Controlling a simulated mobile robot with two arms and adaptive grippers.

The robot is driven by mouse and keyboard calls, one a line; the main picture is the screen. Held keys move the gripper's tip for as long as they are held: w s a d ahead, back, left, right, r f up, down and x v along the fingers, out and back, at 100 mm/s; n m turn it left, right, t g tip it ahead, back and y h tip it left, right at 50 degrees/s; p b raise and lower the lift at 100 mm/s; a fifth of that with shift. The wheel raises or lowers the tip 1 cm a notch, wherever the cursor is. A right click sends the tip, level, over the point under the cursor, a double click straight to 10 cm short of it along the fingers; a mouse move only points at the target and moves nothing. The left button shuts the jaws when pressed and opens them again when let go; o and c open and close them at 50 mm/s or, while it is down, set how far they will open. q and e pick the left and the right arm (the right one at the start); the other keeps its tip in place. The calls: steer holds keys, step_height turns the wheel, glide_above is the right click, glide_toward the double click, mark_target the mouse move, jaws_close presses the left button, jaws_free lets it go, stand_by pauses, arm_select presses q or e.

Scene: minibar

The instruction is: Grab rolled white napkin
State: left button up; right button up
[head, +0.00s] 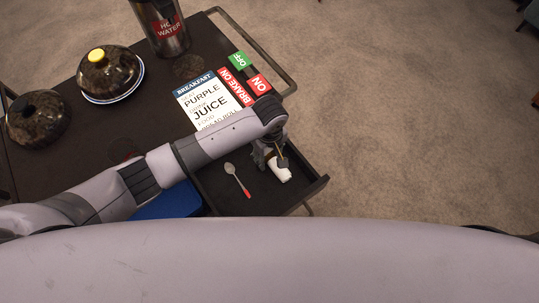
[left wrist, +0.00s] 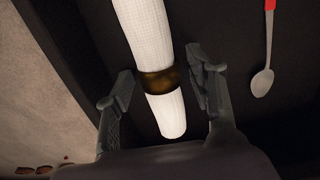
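The rolled white napkin (head: 279,173) lies in the open dark drawer of the cart. In the left wrist view the napkin (left wrist: 146,40) has a brown-gold band (left wrist: 160,80) around it. My left gripper (head: 271,158) is over the napkin in the drawer. In the left wrist view my left gripper (left wrist: 160,88) is open, one finger on each side of the napkin near the band, with a gap visible on the left side. The arm and gripper hide part of the napkin in the head view. My right gripper is not in view.
A spoon (head: 237,178) with a red handle end lies in the drawer (head: 262,200), left of the napkin. On the cart top (head: 150,105) are a breakfast sign (head: 205,101), red and green labels, a hot water flask (head: 163,28) and two dark domes (head: 108,70). Carpet lies right.

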arm_select(q)
steer(key=c, duration=1)
